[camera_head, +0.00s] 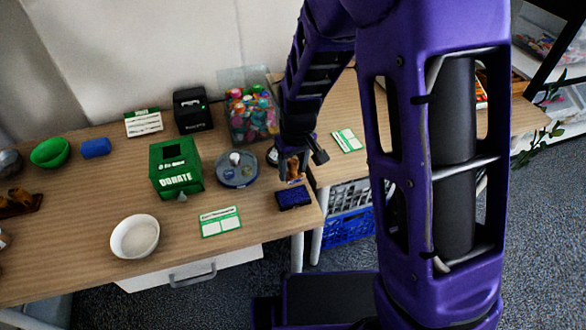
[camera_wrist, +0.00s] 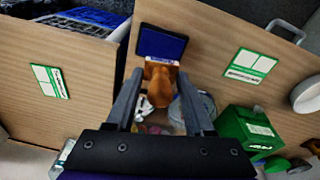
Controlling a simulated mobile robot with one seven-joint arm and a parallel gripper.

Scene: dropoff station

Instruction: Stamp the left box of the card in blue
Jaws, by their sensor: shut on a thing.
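My gripper (camera_head: 292,164) is shut on a wooden-handled stamp (camera_wrist: 158,88), which also shows small in the head view. The blue ink pad (camera_head: 293,198) lies just in front of the stamp, near the table's right front corner. In the wrist view the pad (camera_wrist: 162,43) is just beyond the stamp's base; I cannot tell whether they touch. A white card with a green header (camera_head: 220,222) lies left of the pad near the front edge, and also shows in the wrist view (camera_wrist: 250,65). Its two boxes look blank.
A similar card (camera_head: 348,140) lies on the right table. A round dark-blue tin (camera_head: 237,170), a green donation box (camera_head: 176,168) and a white bowl (camera_head: 135,237) stand left of my gripper. A clear bin of colourful items (camera_head: 251,115) stands behind.

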